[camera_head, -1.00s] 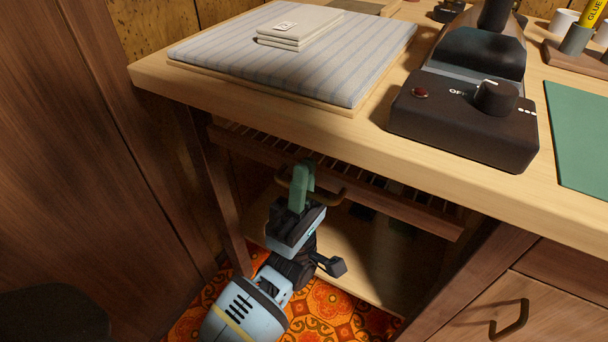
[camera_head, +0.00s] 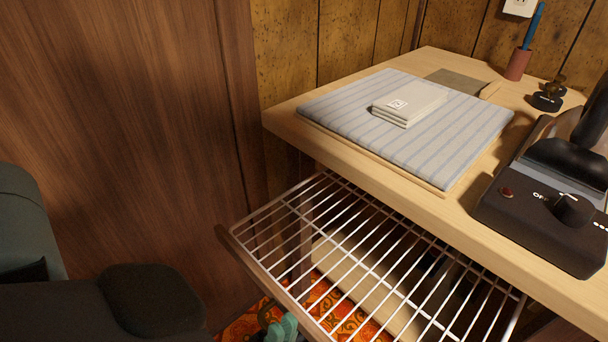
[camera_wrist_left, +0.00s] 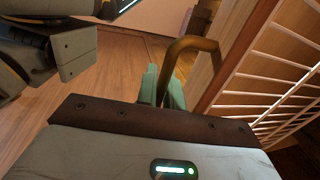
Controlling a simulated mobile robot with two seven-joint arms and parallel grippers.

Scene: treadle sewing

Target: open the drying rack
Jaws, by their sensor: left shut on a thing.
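The drying rack (camera_head: 345,250) is a wire shelf with white bars and a brown wooden front rail. It stands pulled well out from under the wooden table. My left gripper (camera_head: 282,328) shows only as green fingertips at the bottom edge of the head view, by the rail. In the left wrist view, its green fingers (camera_wrist_left: 163,88) are shut on the curved brass-brown handle (camera_wrist_left: 190,45) of the rack. The rack's bars (camera_wrist_left: 265,85) show to the right there. The right gripper is in neither view.
The table (camera_head: 400,200) carries a striped pad (camera_head: 410,125) with folded white cloth (camera_head: 408,102). A black control box (camera_head: 545,215) sits at its right. A tall brown wooden panel (camera_head: 120,130) stands at the left of the rack. Orange patterned floor shows below.

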